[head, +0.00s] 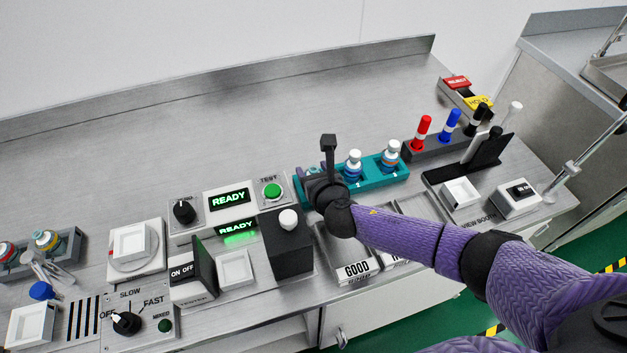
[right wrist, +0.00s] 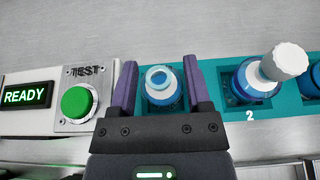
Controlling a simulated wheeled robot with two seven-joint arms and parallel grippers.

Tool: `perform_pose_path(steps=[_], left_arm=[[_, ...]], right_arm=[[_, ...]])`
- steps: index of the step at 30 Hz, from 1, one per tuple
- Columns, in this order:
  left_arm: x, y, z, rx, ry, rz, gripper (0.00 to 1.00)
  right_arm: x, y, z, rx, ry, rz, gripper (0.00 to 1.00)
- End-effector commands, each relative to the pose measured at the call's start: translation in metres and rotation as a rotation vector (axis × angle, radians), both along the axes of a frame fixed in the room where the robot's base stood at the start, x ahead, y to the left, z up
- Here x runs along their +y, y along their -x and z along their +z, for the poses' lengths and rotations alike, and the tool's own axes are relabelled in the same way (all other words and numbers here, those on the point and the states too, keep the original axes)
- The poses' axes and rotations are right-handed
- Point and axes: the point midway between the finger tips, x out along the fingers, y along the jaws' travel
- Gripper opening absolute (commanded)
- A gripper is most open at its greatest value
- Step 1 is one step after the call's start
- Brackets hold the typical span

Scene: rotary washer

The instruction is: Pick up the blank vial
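A teal rack (head: 375,181) holds vials in numbered slots; it also shows in the right wrist view (right wrist: 222,100). In the head view my right gripper (head: 314,174) hides most of that slot. White-capped vials stand in slot 2 (head: 354,166) and slot 3 (head: 391,156). No label marks one as blank. My left gripper is not visible.
A green TEST button (head: 272,190) and READY panel (head: 229,200) lie left of the rack. A black block with a white knob (head: 287,240) and the GOOD tray (head: 345,262) are in front. Markers (head: 421,133) stand to the right. The bench behind is clear.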

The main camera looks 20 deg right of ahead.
Motion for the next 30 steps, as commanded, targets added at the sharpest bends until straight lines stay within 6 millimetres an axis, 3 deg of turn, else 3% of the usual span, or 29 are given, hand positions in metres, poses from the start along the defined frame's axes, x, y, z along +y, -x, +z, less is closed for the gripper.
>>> perform_pose_path(steps=[1,8,19,30], left_arm=[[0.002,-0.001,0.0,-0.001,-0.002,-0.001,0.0],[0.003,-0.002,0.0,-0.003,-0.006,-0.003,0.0],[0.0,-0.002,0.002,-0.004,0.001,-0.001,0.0],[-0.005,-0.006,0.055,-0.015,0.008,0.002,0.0]], right_arm=[[0.0,0.0,0.0,0.0,0.0,0.0,0.5],[0.0,0.001,-0.001,0.002,0.0,0.0,0.02],[0.0,0.002,0.0,0.007,0.0,0.0,0.0],[0.0,0.0,0.092,-0.001,-0.001,0.001,0.0]])
